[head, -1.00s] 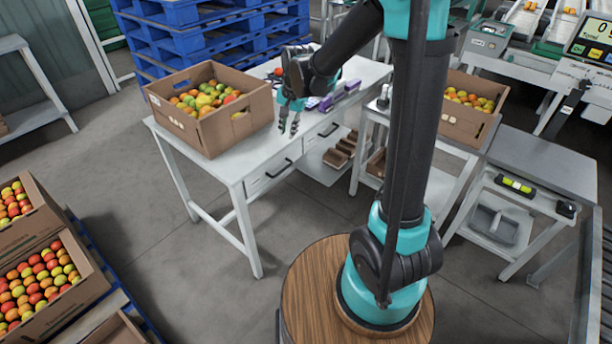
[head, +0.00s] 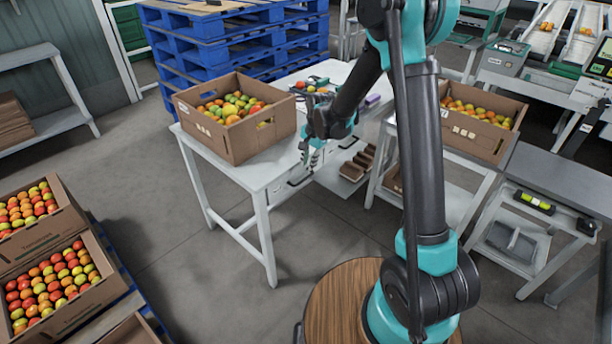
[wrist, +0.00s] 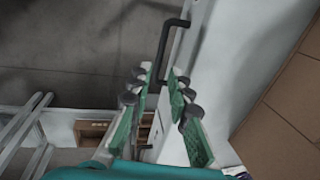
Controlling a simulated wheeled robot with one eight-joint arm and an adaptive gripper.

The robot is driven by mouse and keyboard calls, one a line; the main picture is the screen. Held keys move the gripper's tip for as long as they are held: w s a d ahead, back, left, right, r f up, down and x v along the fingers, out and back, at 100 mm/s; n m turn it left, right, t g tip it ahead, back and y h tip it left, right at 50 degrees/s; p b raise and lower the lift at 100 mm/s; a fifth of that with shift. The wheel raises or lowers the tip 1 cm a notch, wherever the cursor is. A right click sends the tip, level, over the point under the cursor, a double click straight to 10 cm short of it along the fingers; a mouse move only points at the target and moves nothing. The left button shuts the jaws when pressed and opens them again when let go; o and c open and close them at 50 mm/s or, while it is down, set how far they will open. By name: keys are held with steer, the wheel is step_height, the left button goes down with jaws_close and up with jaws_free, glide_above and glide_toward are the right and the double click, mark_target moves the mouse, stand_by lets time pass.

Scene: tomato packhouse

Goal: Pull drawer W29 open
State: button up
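The white table (head: 190,149) has two drawers under its top on the side facing me; both look shut. The left drawer's black handle (head: 301,181) shows just below my gripper (head: 311,163) in the head view. The right drawer's handle (head: 350,143) is partly visible beyond it. No label W29 can be read. In the wrist view my gripper (wrist: 158,72) is open, with its green-padded fingers apart. A black bar handle (wrist: 168,45) on a white front (wrist: 208,50) lies in line with the gap between the fingertips. I cannot tell whether they touch it.
A cardboard box of tomatoes (head: 235,145) stands on the table's left. Blue pallets (head: 235,40) are stacked behind. Brown trays (head: 354,168) sit on a low shelf to the right. Tomato crates (head: 50,285) stand at the lower left. The floor before the table is clear.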

steer(key=f, duration=0.5)
steer(key=w+a+f, duration=0.1)
steer(key=f, duration=0.1)
steer(key=shift+a+f, duration=0.1)
steer(key=shift+f, duration=0.1)
jaws_close()
